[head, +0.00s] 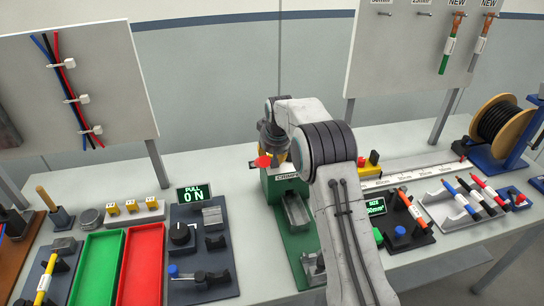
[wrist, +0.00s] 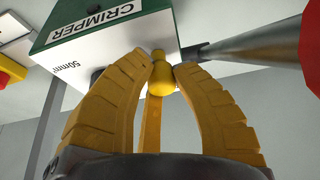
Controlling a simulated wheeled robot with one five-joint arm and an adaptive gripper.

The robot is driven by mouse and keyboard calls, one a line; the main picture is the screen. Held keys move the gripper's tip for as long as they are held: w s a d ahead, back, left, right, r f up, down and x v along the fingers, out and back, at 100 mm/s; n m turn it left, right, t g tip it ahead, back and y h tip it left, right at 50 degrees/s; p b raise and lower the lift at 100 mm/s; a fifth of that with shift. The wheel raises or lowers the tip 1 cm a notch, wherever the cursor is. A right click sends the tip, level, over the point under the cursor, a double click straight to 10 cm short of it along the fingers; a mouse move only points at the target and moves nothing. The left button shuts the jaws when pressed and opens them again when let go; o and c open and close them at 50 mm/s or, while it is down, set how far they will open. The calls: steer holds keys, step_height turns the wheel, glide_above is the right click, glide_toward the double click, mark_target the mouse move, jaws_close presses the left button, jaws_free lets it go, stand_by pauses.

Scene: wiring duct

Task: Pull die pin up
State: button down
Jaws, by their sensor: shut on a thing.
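The crimper (head: 275,187) is a green box with a white "CRIMPER" label, standing mid-table behind my arm. It also fills the top of the wrist view (wrist: 85,30), where a "50mm" mark shows on its white face. The die pin (wrist: 159,82) is a yellow knob beside that face. My gripper (wrist: 161,70) is shut on the die pin, with a yellow finger on each side of its head. In the head view my gripper (head: 275,157) is at the crimper's top, mostly hidden by my wrist, and the pin cannot be made out.
A grey lever (wrist: 250,45) with a red end passes close to the right finger. Green (head: 97,268) and red (head: 141,265) trays and a dark switch panel (head: 203,250) lie left.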

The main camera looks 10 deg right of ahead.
steer(key=shift+w+r, duration=0.15)
steer(key=shift+r, duration=0.05)
step_height(320, 180, up, 2)
steer(key=shift+r+p, duration=0.2)
steer(key=shift+p, duration=0.5)
steer(key=shift+w+f, duration=0.1)
steer(key=c, duration=1.4)
jaws_free()
steer(key=shift+a, duration=0.1)
steer(key=o, duration=0.4)
steer(key=shift+f, duration=0.15)
steer(key=shift+c, duration=0.2)
steer(key=v, duration=1.2)
